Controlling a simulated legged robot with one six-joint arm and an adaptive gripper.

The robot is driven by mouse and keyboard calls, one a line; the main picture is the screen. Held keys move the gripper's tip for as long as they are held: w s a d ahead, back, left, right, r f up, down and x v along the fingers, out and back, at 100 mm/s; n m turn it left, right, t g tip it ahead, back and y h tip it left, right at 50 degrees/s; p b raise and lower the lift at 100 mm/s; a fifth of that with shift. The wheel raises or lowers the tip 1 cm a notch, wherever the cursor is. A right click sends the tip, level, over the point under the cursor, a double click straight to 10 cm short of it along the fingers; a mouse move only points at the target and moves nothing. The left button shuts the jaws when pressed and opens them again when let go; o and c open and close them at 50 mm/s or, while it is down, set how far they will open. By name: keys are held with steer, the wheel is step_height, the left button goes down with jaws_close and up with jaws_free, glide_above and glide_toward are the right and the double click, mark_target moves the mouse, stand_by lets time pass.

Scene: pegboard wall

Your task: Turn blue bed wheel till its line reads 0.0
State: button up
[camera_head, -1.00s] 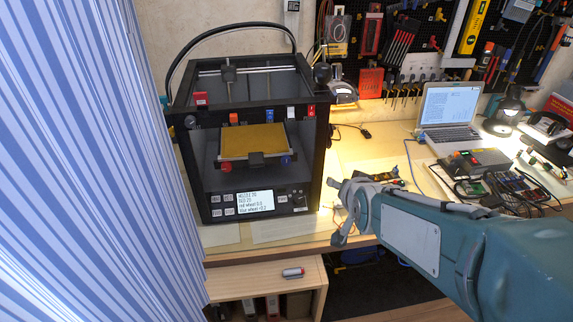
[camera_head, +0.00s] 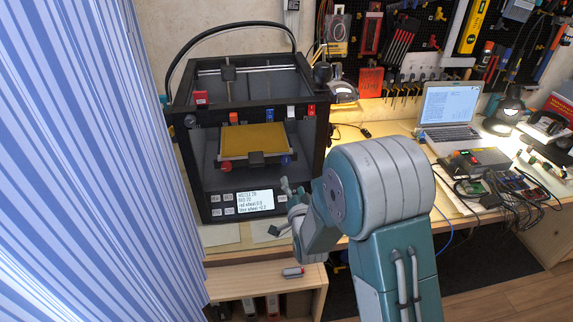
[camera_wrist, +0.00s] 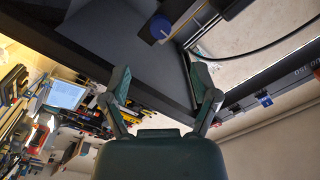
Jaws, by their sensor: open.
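The blue bed wheel (camera_head: 286,160) sits under the front right corner of the print bed (camera_head: 254,137), inside the black printer. In the wrist view the blue wheel (camera_wrist: 160,27) shows beyond the fingertips, roughly centred between them. My gripper (camera_head: 291,187) is open and empty in front of the printer's lower right, below the blue wheel and apart from it. Its two spread fingers also show in the wrist view (camera_wrist: 162,78). The display (camera_head: 241,202) has a blue wheel line that seems to read about 0.2; its sign is too small to tell.
The red wheel (camera_head: 225,167) is under the bed's front left. The printer's black frame (camera_head: 318,150) bounds the opening on the right. A striped curtain (camera_head: 90,160) hangs at left. A laptop (camera_head: 449,112) and electronics (camera_head: 480,175) lie on the bench to the right.

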mark_target(286, 163)
steer(key=x, duration=0.9)
steer(key=shift+w+a, duration=0.1)
steer(key=shift+w, duration=0.2)
jaws_close()
